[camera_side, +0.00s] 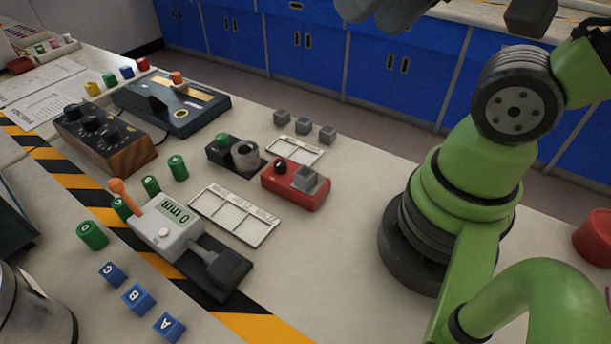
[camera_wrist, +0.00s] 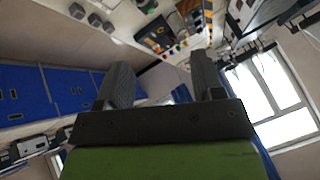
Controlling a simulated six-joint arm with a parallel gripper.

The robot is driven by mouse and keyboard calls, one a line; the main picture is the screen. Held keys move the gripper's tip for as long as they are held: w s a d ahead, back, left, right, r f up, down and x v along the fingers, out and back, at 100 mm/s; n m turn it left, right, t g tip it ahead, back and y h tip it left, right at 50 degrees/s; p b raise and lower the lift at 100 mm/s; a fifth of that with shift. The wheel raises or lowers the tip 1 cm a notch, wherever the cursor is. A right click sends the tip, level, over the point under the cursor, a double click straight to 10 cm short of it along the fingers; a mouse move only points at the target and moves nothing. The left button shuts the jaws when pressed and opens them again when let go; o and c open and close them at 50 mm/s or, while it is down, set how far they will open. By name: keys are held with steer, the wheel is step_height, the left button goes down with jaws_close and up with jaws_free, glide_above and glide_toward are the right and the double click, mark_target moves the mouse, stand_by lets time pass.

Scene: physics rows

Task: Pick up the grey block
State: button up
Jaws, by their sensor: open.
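Three small grey blocks (camera_side: 303,127) sit in a loose row on the table, behind a white-framed tray (camera_side: 295,151). A further grey block (camera_side: 305,178) rests on top of a red device (camera_side: 283,193). The three-block row also shows at the upper left of the wrist view (camera_wrist: 95,20). My gripper (camera_side: 378,12) is at the top edge of the side view, partly cut off, high up and well away from the blocks. In the wrist view my gripper (camera_wrist: 160,72) has its two dark fingers apart with nothing between them.
A black device with a grey ring (camera_side: 245,154) stands beside the red device. A larger white tray (camera_side: 236,216), a gauge with an orange lever (camera_side: 166,229), green cylinders (camera_side: 178,167) and blue lettered blocks (camera_side: 138,299) lie nearer. Bare table lies right of the red device.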

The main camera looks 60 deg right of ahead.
steer(key=n+g+h, duration=0.2)
steer(key=n+g, duration=0.1)
steer(key=g, duration=0.4)
glide_above(305, 172)
step_height(305, 172, down, 17)
steer(key=shift+w+a+f, duration=0.1)
steer(key=shift+w, duration=0.05)
steer(key=shift+f, duration=5.1)
steer(key=shift+c, duration=0.3)
steer(key=c, duration=0.9)
